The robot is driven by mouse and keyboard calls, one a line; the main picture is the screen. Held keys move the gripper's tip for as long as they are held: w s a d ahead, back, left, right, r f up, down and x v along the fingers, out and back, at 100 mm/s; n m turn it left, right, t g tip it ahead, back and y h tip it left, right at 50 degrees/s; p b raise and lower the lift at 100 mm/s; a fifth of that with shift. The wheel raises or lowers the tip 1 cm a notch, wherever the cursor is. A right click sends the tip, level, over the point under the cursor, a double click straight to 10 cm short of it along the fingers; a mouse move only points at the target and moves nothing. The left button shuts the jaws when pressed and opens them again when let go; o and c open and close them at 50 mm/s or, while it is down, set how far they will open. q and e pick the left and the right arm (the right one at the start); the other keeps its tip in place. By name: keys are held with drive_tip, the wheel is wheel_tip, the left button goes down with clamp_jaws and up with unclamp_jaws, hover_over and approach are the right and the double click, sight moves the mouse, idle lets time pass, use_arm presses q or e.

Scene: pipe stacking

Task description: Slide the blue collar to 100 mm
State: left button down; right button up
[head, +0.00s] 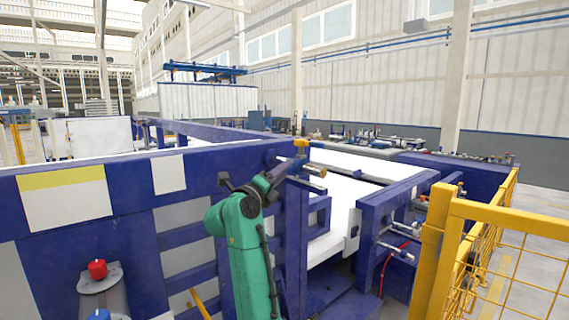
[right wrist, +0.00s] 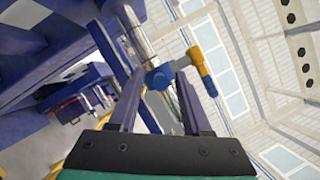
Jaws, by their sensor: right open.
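The blue collar (right wrist: 158,77) shows in the right wrist view as a small round blue piece, with a yellow-orange part (right wrist: 196,58) to its right. A silver rod (right wrist: 137,32) runs up and left from the collar. My right gripper (right wrist: 156,76) is open, its two dark fingers on either side of the collar's picture position; I cannot tell whether they touch it. In the head view my right gripper (head: 270,178) is near the yellow-orange part (head: 301,145) and a silver rod (head: 310,168). My left gripper is not in view.
A dark blue machine frame (head: 240,164) stands close around the right arm. A yellow fence (head: 497,218) is at the right. A red knob (head: 97,268) sits on a grey mount at the lower left. More silver rods (head: 396,251) stick out from the frame at the right.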

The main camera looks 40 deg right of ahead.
drive_tip(key=shift+w+d+r, duration=0.1)
drive_tip(key=shift+w+d, duration=0.1)
drive_tip(key=shift+d, duration=0.35)
drive_tip(key=shift+a, duration=0.1)
clamp_jaws()
idle(0.9)
